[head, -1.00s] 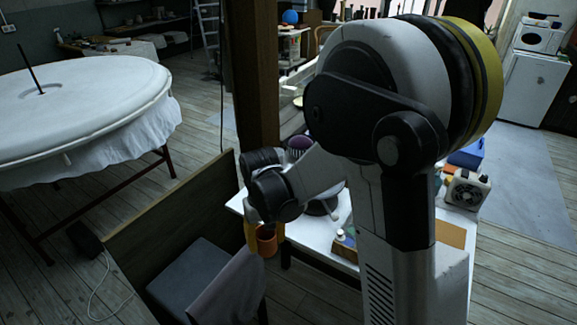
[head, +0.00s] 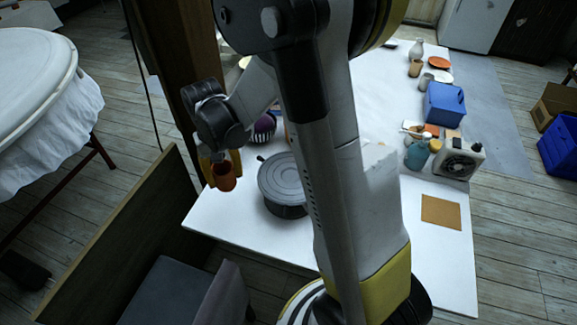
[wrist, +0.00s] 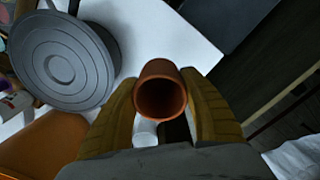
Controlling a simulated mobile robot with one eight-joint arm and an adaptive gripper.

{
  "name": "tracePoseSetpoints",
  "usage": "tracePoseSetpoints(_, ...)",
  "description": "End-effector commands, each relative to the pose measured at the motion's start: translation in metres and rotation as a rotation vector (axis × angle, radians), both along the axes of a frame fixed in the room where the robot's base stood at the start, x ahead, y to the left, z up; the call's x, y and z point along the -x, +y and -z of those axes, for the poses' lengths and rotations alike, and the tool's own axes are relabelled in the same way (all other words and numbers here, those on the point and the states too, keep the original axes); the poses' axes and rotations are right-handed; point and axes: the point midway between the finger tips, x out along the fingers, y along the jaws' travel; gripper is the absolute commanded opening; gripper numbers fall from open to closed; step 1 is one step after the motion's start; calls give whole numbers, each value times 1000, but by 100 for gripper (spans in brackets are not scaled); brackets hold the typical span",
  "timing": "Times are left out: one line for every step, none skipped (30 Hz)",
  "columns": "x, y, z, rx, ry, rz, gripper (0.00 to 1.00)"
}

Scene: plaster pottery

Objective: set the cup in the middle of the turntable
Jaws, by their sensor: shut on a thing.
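An orange-brown cup (head: 225,177) is held in my gripper (head: 220,170), off the left edge of the white table. In the wrist view the cup (wrist: 160,92) sits between the two yellow fingers of my gripper (wrist: 162,105), its open mouth facing the camera. The fingers are shut on its sides. The grey round turntable (head: 284,182) stands on the table to the right of the cup, with a bare ringed top. It also shows at the upper left of the wrist view (wrist: 62,62), apart from the cup.
The white table (head: 225,218) carries a striped purple ball-like thing (head: 264,125) behind the turntable. A blue box (head: 445,103), a small fan-like device (head: 460,158) and a tan square (head: 441,211) lie to the right. A wooden panel (head: 120,235) and a chair (head: 165,290) stand in front on the left.

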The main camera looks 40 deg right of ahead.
Motion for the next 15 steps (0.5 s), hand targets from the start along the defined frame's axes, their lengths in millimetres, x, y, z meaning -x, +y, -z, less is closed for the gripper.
tracePoseSetpoints(-3, -12, -5, 0, 0, 71, 16)
tracePoseSetpoints(-4, -20, -8, 0, 0, 120, 16)
tracePoseSetpoints(-6, -30, -11, 0, 0, 186, 16)
tracePoseSetpoints(-8, -39, -14, 1, 0, 239, 16)
tracePoseSetpoints(-10, -48, -17, 2, 1, 294, 16)
tracePoseSetpoints(-11, -60, -20, 2, 1, 372, 16)
tracePoseSetpoints(-12, -71, -24, 2, 1, 435, 16)
tracePoseSetpoints(-13, -82, -27, 2, 1, 501, 16)
tracePoseSetpoints(-14, -98, -32, 2, 1, 596, 16)
tracePoseSetpoints(-14, -111, -37, 3, 1, 673, 16)
tracePoseSetpoints(-14, -125, -41, 3, 0, 755, 16)
tracePoseSetpoints(-13, -144, -47, 3, 0, 869, 16)
tracePoseSetpoints(-11, -159, -52, 4, 0, 956, 16)
tracePoseSetpoints(-10, -173, -57, 4, 0, 1042, 16)
tracePoseSetpoints(-7, -191, -62, 5, 1, 1150, 16)
